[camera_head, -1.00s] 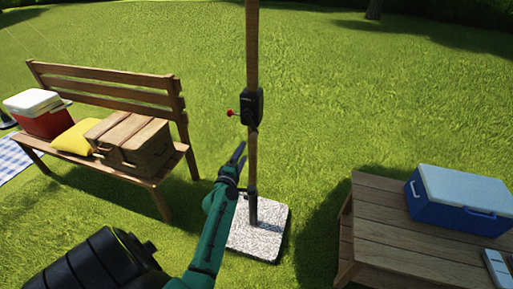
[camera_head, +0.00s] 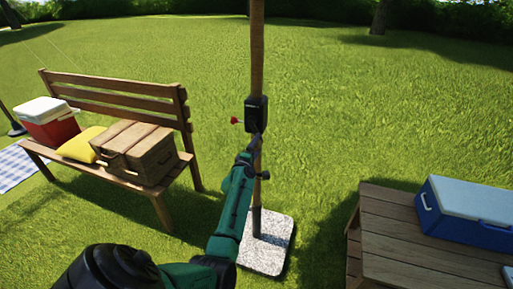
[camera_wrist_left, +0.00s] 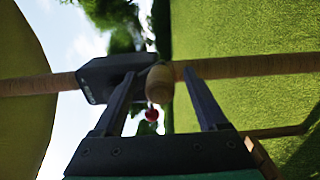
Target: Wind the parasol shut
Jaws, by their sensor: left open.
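The wooden parasol pole (camera_head: 257,50) rises from a speckled base (camera_head: 266,250) on the grass. A black crank housing (camera_head: 256,114) is fixed to the pole, with a red knob (camera_head: 235,121) on its left side. In the left wrist view, the housing (camera_wrist_left: 108,77), a rounded tan handle-like piece (camera_wrist_left: 160,84) and the red knob (camera_wrist_left: 152,115) show. My left gripper (camera_wrist_left: 160,74) is open, its fingers spread either side of the tan piece, not visibly touching it. In the head view, my left gripper (camera_head: 255,143) is just below the housing, partly hidden by its arm.
A bench (camera_head: 110,98) on the left holds a red cooler (camera_head: 50,125), a yellow cushion (camera_head: 80,146) and a wicker-like hamper (camera_head: 137,155). A wooden table (camera_head: 400,235) with a blue cooler (camera_head: 468,212) stands on the right. Open lawn lies behind the pole.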

